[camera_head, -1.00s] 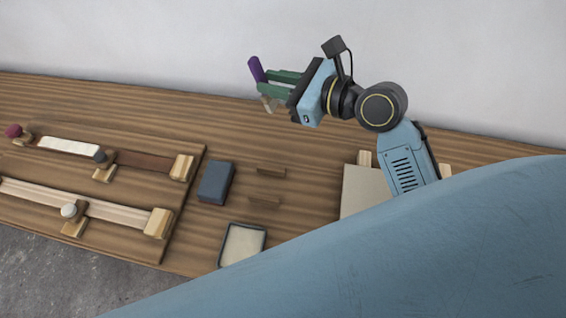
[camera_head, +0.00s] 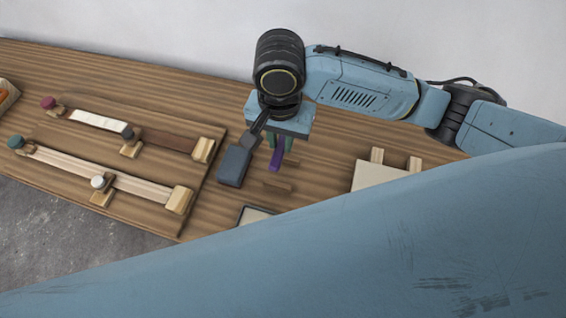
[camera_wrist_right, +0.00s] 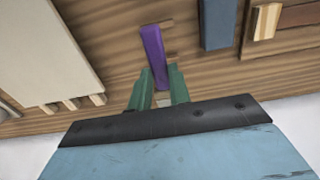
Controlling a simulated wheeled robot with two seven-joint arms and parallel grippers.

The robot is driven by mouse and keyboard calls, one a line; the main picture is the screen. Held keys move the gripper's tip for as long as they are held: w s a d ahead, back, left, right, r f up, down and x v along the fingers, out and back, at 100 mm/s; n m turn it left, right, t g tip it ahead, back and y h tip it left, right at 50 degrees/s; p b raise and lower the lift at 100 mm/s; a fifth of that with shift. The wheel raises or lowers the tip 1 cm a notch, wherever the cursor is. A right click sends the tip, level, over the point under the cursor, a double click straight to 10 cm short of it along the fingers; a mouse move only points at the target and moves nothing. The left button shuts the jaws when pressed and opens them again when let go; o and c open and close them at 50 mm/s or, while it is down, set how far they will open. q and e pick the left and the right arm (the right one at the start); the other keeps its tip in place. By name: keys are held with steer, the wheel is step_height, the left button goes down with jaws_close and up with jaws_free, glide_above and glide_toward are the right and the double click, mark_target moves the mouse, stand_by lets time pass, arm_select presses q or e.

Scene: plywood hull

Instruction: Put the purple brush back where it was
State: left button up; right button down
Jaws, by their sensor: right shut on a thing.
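The purple brush (camera_head: 276,160) is held in my right gripper (camera_head: 273,142), whose green fingers are shut on it. The gripper points down over the wooden bench, right of the dark blue block. In the right wrist view, the purple handle (camera_wrist_right: 153,48) reaches out beyond the green fingertips (camera_wrist_right: 158,85); its bristles are not clear there. Low brown wooden strips (camera_head: 277,187) lie on the bench close below the brush. I cannot tell whether the brush touches them. My left gripper is not in view.
The dark blue block (camera_head: 233,166) lies just left of the gripper. A shallow framed tray (camera_head: 254,215) is nearer, partly hidden. A pale panel (camera_head: 378,175) with wooden pegs is at right. A board (camera_head: 150,205) with wooden rails and knobs fills the left.

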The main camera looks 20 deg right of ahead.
step_height(320, 180, down, 9)
steer(key=shift+f+b, duration=0.15)
steer(key=shift+b, duration=0.6)
steer(key=shift+d+f, duration=0.1)
steer(key=shift+f, duration=0.15)
steer(key=shift+f, duration=0.2)
steer(key=shift+f+p, duration=0.3)
steer(key=c, duration=1.3)
jaws_free()
